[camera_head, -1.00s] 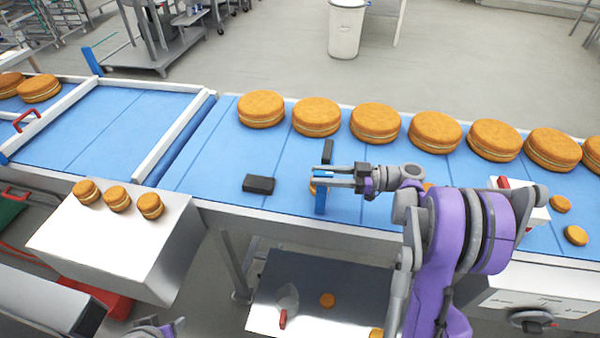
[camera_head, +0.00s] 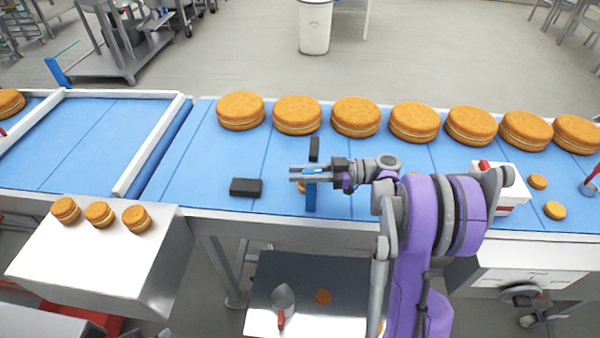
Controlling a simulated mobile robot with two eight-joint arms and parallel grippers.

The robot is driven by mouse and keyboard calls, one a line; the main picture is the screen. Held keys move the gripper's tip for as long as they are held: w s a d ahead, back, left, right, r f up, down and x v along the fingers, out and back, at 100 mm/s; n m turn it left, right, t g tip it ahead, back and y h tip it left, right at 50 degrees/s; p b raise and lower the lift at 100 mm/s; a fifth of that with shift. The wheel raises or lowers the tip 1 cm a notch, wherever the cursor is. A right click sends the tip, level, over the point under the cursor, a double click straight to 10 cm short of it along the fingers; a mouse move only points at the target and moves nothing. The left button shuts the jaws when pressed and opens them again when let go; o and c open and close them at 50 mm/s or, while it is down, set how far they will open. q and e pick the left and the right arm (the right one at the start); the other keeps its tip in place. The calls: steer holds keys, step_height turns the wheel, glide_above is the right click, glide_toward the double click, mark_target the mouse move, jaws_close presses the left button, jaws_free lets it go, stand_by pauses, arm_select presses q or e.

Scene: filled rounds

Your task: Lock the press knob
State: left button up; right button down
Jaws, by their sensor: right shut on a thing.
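My right gripper (camera_head: 297,173) reaches left over the blue belt with its two grey fingers around a narrow blue upright piece (camera_head: 311,198). It is shut on that piece. A black block (camera_head: 314,149) stands just behind the fingers, and a flat black block (camera_head: 246,188) lies to their left. A dark round knob (camera_head: 520,292) sits on the pale front panel at lower right, away from the gripper. I cannot tell which of these parts is the press knob. Only a sliver, perhaps of my left arm, shows at the bottom edge; its gripper is not in view.
Large filled rounds (camera_head: 356,117) line the belt's far side. Several small rounds (camera_head: 99,214) sit on a metal box at left. A dark tray (camera_head: 345,280) below holds a scoop (camera_head: 283,298).

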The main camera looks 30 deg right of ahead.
arm_select(q)
steer(key=shift+s+f, duration=0.15)
steer(key=shift+f, duration=0.25)
arm_select(e)
steer(key=shift+w+m+t+h, duration=0.2)
steer(key=shift+m+t+h, duration=0.5)
steer(key=shift+t, duration=0.4)
arm_select(q)
steer(key=shift+a, duration=0.1)
arm_select(e)
steer(key=c, duration=1)
jaws_free()
arm_select(q)
steer(key=shift+s+f+b, duration=0.25)
steer(key=shift+f+b, duration=0.3)
steer(key=shift+f, duration=0.05)
steer(key=shift+s+f+b, duration=0.2)
steer(key=shift+f+b, duration=0.3)
steer(key=shift+f, duration=0.05)
arm_select(e)
steer(key=v, duration=1)
steer(key=shift+s+d, duration=0.15)
steer(key=shift+d, duration=0.2)
